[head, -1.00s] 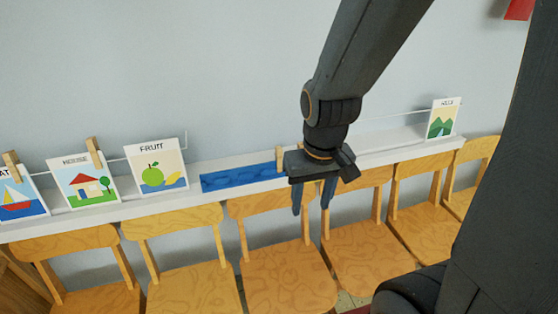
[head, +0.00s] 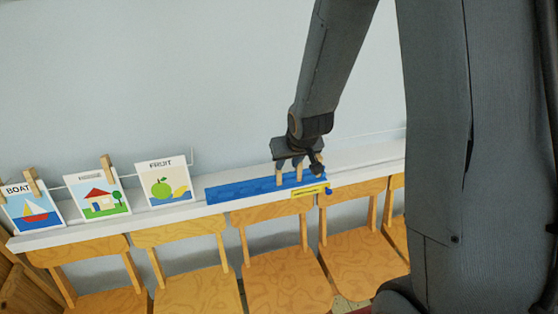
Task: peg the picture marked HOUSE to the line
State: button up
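The HOUSE picture (head: 101,200), a red-roofed house with a green tree, stands at the left on the white ledge. A wooden peg (head: 108,172) sits at its top edge, by the thin line; whether it grips both is too small to tell. My gripper (head: 297,168) points down over the right part of a blue tray (head: 235,190). Wooden pegs, one of them a left peg (head: 279,180), stand upright in the tray at its fingertips. The fingers and pegs overlap in view, so whether one is held is unclear.
The BOAT picture (head: 32,212) has a peg (head: 32,184) at its top. The FRUIT picture (head: 162,184) shows no peg. A yellow label (head: 309,191) is on the tray's front. Wooden chairs (head: 180,236) line the ledge's front. The wall above is clear.

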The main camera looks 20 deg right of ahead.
jog(key=shift+t, duration=0.4)
jog(key=b+x, duration=0.2)
jog(key=x, duration=0.2)
jog(key=w+r+b+x, duration=0.1)
jog(key=b+x, duration=0.2)
jog(key=x, duration=0.1)
jog(key=b+x, duration=0.2)
jog(key=x, duration=0.3)
jog(key=shift+w+a+r+b, duration=0.1)
jog(key=shift+w+a+b, duration=0.05)
jog(key=shift+w+b, duration=0.2)
jog(key=c, duration=0.7)
jog(key=shift+r, duration=0.1)
jog(key=shift+c, duration=0.2)
jog(key=shift+r, duration=0.1)
jog(key=shift+r+p, duration=2.7)
jog(key=shift+r, duration=0.3)
